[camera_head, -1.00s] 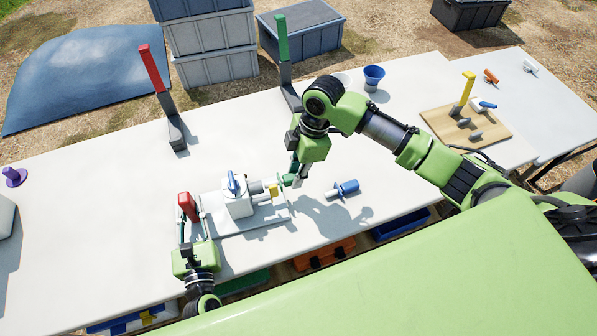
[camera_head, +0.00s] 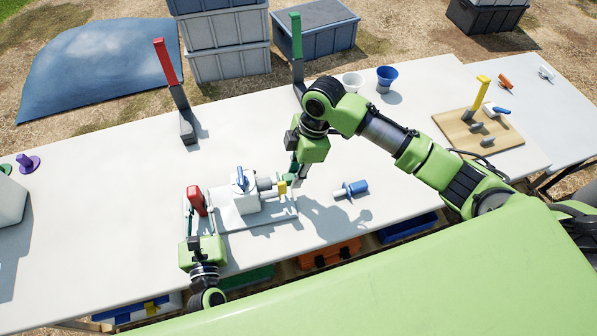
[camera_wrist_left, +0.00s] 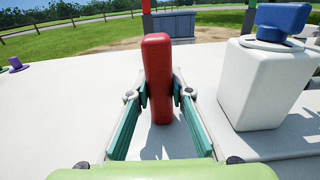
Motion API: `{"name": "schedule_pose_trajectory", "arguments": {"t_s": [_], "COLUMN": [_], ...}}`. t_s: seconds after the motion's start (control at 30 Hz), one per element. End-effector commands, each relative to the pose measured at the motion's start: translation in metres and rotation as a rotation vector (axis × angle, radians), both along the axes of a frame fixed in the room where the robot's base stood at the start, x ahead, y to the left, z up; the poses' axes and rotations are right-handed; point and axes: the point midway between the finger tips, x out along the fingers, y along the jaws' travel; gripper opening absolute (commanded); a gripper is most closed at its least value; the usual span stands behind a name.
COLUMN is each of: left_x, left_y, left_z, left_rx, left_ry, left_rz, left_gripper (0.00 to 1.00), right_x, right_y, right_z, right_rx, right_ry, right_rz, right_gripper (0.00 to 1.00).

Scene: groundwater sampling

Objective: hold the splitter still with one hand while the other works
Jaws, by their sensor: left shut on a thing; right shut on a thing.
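The splitter (camera_head: 247,203), a white block with a blue knob on top, stands on a pale plate (camera_head: 262,219) near the table's front edge. It also shows at the right of the left wrist view (camera_wrist_left: 268,88). My left gripper (camera_head: 200,215) is shut on the upright red handle (camera_wrist_left: 158,80) at the plate's left end, a finger on each side. My right gripper (camera_head: 290,182) is at the splitter's right end, shut on the small yellow fitting (camera_head: 282,188) there. Its fingers partly hide the contact.
A blue-and-white cylinder (camera_head: 351,189) lies right of the splitter. Red (camera_head: 166,64) and green (camera_head: 296,38) posts, white (camera_head: 352,80) and blue (camera_head: 386,77) cups stand behind. A wooden board (camera_head: 468,138) is far right. The table's left middle is clear.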

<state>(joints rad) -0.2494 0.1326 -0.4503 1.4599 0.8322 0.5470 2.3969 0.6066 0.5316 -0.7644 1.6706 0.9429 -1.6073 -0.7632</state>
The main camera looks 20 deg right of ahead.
Motion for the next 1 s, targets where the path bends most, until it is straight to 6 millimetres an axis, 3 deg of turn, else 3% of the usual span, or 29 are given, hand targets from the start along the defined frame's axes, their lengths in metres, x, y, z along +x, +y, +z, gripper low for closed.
{"name": "schedule_pose_trajectory", "arguments": {"t_s": [0.5, 0.53, 0.6, 1.0], "left_x": [0.0, 0.0, 0.0, 0.0], "left_y": [0.0, 0.0, 0.0, 0.0], "left_z": [0.0, 0.0, 0.0, 0.0], "left_rx": [0.0, 0.0, 0.0, 0.0], "left_ry": [0.0, 0.0, 0.0, 0.0], "left_rz": [0.0, 0.0, 0.0, 0.0], "left_gripper": [0.0, 0.0, 0.0, 0.0], "right_x": [0.001, 0.001, 0.001, 0.001], "right_y": [0.013, 0.013, 0.013, 0.011], "right_z": [0.0, 0.0, 0.0, 0.005], "right_rx": [0.001, 0.0, 0.0, 0.001], "right_ry": [0.0, 0.0, 0.0, -0.002], "right_rz": [0.0, 0.0, 0.0, 0.0], "right_gripper": [0.02, 0.27, 0.38, 0.38]}}
